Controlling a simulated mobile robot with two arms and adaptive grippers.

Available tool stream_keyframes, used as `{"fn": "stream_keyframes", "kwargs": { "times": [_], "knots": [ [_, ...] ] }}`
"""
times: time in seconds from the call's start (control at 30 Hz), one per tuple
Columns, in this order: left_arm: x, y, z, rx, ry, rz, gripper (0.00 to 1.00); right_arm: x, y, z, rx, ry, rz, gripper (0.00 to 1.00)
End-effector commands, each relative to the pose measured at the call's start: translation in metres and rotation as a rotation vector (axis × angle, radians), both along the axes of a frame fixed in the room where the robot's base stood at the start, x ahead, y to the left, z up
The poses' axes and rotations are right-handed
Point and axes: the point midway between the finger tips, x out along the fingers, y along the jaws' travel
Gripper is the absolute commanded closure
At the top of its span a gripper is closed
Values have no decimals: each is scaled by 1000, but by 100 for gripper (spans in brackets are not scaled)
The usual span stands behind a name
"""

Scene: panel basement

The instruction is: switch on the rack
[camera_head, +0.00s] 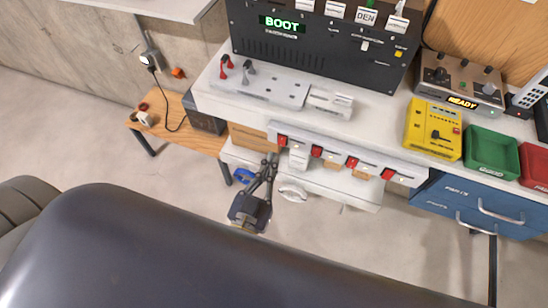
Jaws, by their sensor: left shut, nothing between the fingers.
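The black rack (300,52) stands at the back of the white bench, and its green display (282,24) reads BOOT. Several white tags or switches sit along its upper edge, partly cut off by the frame. A small white control (365,46) and a yellow one (399,54) show on the right of its face. My left gripper (270,162) is shut and empty, in front of the bench's front edge, below and apart from the rack. It is close to the strip with red switches (345,158). My right gripper is out of view.
A grey plate with red and grey levers (262,86) lies before the rack. To the right are a READY box (452,72), a yellow device (433,128), a green bin (490,150) and blue drawers (470,200). A wooden shelf (175,125) is at left.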

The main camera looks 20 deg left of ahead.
Motion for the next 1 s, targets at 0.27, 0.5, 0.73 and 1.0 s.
{"fn": "stream_keyframes", "kwargs": {
  "times": [0.27,0.5,0.73,1.0],
  "knots": [
    [-44,2,3,-1,4,-1,100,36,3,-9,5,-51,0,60],
    [-69,2,8,-1,1,0,100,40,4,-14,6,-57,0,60],
    [-73,2,10,-1,0,0,100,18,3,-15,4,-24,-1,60],
    [-73,3,10,0,0,0,100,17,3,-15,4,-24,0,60]
  ]
}}
